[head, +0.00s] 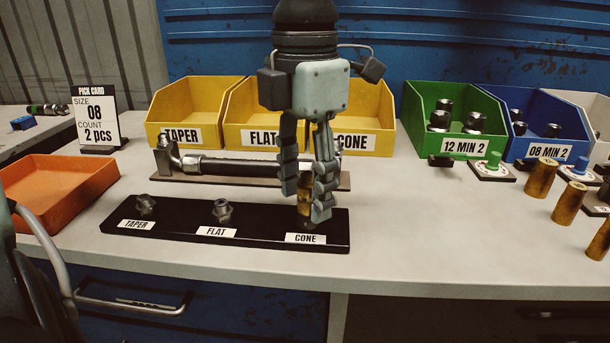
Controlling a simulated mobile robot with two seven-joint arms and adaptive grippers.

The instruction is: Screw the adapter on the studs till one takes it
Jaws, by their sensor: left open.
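A black board (269,231) carries studs labelled TAPER, FLAT and CONE. The taper stud (145,205) and the flat stud (221,210) are bare. A brass adapter (305,199) stands upright at the CONE place, and the stud there is hidden. My left gripper (308,200) points down over it, open, with its fingers on either side of the adapter, partly covering it. I cannot tell whether the fingers touch it or how far it sits on the stud. My right gripper is not in view.
A hose with metal fittings (240,167) lies behind the board. Yellow bins (195,105) stand at the back, green (455,110) and blue (535,115) bins at the right. Brass sleeves (541,178) stand at the right. An orange tray (60,190) sits at the left.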

